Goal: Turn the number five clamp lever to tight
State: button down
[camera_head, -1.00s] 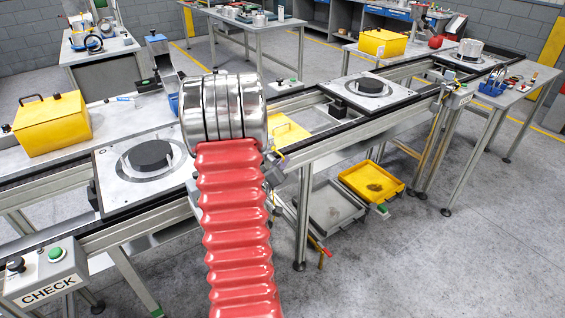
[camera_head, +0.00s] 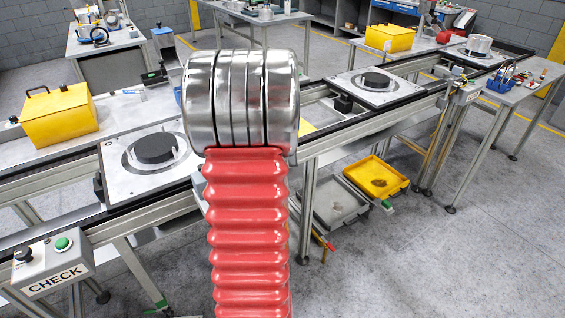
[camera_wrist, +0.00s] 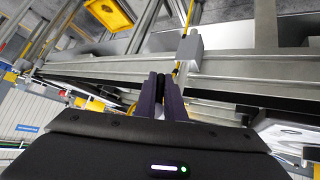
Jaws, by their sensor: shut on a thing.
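My gripper (camera_wrist: 167,97) shows in the wrist view as two dark purple fingers, close together at the edge of a metal rail. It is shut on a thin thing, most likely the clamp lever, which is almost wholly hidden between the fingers. A grey block (camera_wrist: 190,54) with a yellow rod (camera_wrist: 181,72) at its side sits just beyond the fingertips. No number five can be read. In the head view my red and chrome arm hides the gripper and that part of the rail, so the lever's angle cannot be told.
The conveyor line carries a near pallet (camera_head: 125,178) and a far pallet (camera_head: 350,92), each with a black disc. A CHECK box (camera_head: 50,268) stands at front left. Yellow (camera_head: 374,180) and grey (camera_head: 327,200) trays lie below the line. The floor at right is clear.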

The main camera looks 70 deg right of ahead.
jog(key=shift+w+a+f+y, duration=0.1)
jog(key=shift+w+a+y, duration=0.05)
jog(key=shift+y, duration=0.25)
jog(key=shift+t, duration=0.3)
jog(key=c, duration=1.8)
grip_release()
jog(key=shift+c, duration=0.2)
